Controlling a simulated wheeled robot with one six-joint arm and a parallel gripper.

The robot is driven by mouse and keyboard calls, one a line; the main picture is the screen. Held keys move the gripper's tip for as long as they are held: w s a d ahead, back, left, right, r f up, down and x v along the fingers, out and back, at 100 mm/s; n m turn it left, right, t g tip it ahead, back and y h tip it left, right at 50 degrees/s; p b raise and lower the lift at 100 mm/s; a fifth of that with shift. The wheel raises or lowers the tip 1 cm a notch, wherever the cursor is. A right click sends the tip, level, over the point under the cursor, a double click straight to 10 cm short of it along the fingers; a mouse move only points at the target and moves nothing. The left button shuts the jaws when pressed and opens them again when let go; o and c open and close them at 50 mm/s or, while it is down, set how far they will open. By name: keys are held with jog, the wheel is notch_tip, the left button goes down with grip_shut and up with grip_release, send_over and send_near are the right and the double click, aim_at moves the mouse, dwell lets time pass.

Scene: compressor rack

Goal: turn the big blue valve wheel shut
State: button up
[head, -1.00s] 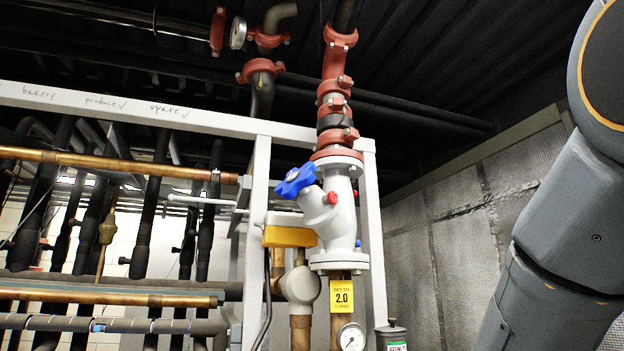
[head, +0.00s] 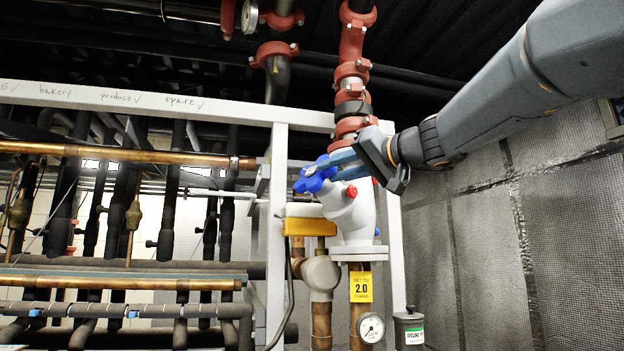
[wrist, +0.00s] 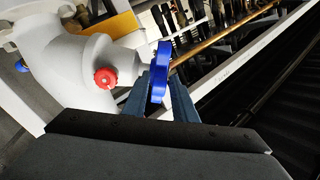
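The blue valve wheel (head: 315,175) has a lobed rim and sits at the left end of the white valve body (head: 350,215). My gripper (head: 335,167) reaches it from the right, at the wheel's right side. In the wrist view the wheel (wrist: 160,72) is seen nearly edge-on, its lower part between the two blue fingers of my gripper (wrist: 160,88). The fingers stand apart, one on each side of the rim. Whether they press on it or leave a small gap cannot be told. A red cap (wrist: 106,78) on the valve body shows left of the fingers.
A red-jointed pipe (head: 352,70) rises above the valve. A white frame post (head: 277,230) stands left of it. A yellow block (head: 309,227), a yellow tag (head: 361,287) and a gauge (head: 371,327) are below.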

aim_at(322, 173)
jog(key=p+x, duration=0.3)
jog(key=x, duration=0.4)
jog(key=shift+w+a+f, duration=0.1)
jog(key=shift+w+a, duration=0.05)
grip_shut()
